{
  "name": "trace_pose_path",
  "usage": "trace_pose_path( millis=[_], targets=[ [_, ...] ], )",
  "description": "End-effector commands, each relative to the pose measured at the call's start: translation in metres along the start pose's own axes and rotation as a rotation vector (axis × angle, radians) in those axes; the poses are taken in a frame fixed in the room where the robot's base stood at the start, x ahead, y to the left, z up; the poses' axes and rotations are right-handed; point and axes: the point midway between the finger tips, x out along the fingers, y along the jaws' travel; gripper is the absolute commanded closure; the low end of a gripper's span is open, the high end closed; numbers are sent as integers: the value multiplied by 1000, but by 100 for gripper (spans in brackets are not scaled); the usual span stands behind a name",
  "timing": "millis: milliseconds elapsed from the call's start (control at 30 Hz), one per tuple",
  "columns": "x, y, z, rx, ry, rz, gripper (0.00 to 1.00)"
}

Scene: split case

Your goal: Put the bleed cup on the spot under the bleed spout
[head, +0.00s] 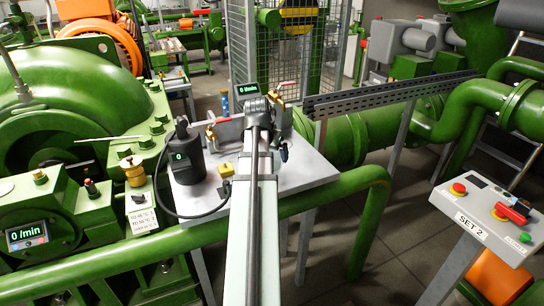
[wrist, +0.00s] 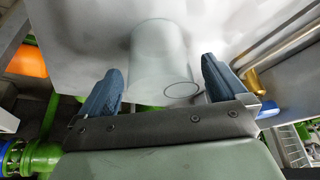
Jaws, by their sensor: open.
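A pale, translucent cup (wrist: 160,40) shows in the wrist view, seen against a light grey surface. My gripper (wrist: 162,66) is open, with one blue-grey finger on each side of the cup's near part. A gap shows between the cup and each finger, so it is not clasped. In the head view my arm hides the cup and most of my gripper. A brass fitting (wrist: 252,80) shows right of the fingers in the wrist view. I cannot tell whether it is the bleed spout, and I cannot make out the marked spot.
The grey bench (head: 310,172) carries a dark canister (head: 188,160) with a display and cable, a brass valve (head: 210,138) and a yellow block (head: 227,170). A black slotted rail (head: 390,95) stands behind right. Green pipes (head: 372,215) run around the bench.

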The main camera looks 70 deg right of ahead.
Motion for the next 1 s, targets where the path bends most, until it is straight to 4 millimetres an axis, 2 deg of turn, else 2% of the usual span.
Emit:
trace_pose_path(
  millis=[200, 500, 700, 1000],
  targets=[
    [-34, 0, 0, 0, 3, -2, 1],
    [-74, 0, 0, 0, 2, -1, 1],
    [-89, 0, 0, 0, 1, -1, 1],
    [-94, 0, 0, 0, 0, 0, 1]
  ],
)
